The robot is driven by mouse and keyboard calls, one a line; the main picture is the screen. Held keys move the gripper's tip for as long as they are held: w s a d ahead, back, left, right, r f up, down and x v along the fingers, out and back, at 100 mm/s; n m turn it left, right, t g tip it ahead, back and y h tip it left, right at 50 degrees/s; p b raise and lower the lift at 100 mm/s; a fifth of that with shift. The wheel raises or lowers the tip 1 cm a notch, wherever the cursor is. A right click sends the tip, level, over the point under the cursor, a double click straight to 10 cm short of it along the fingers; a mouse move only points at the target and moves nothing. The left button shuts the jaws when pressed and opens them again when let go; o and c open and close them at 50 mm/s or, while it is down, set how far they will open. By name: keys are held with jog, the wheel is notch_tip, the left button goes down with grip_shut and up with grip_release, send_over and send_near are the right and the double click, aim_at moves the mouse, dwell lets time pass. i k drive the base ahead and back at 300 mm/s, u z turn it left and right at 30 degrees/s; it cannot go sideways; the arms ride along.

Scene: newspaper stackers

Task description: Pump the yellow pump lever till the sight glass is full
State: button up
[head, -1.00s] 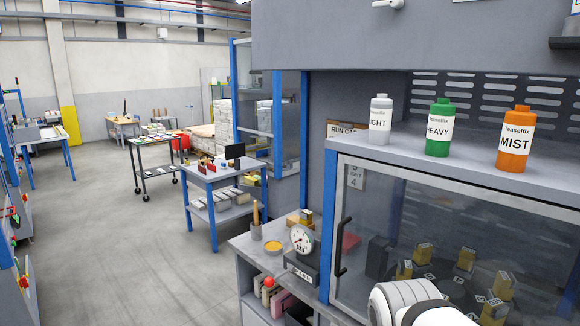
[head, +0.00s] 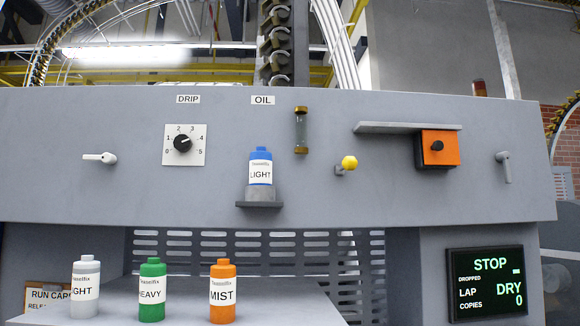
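The pump lever with a yellow knob (head: 349,162) sticks out of the grey panel right of centre. The sight glass (head: 301,131) is an upright tube with brass-coloured ends, above and left of the lever. Its tube looks dull grey-green, and I see no clear liquid level in it. A bottle with a blue top and a LIGHT label (head: 260,172) stands on a small bracket (head: 259,205) under the OIL sign. My gripper is not in view.
A drip dial (head: 183,145) and a white handle (head: 100,158) are at left. An orange box with a black knob (head: 438,148) and a grey handle (head: 504,167) are at right. Grey, green (head: 152,290) and orange (head: 223,291) bottles stand below. A screen (head: 487,284) reads STOP, DRY, 0.

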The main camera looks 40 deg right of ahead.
aim_at(349, 163)
jog(key=z, duration=1.1)
jog(key=k, duration=1.25)
jog(key=z, duration=0.65)
jog(key=i, duration=0.95)
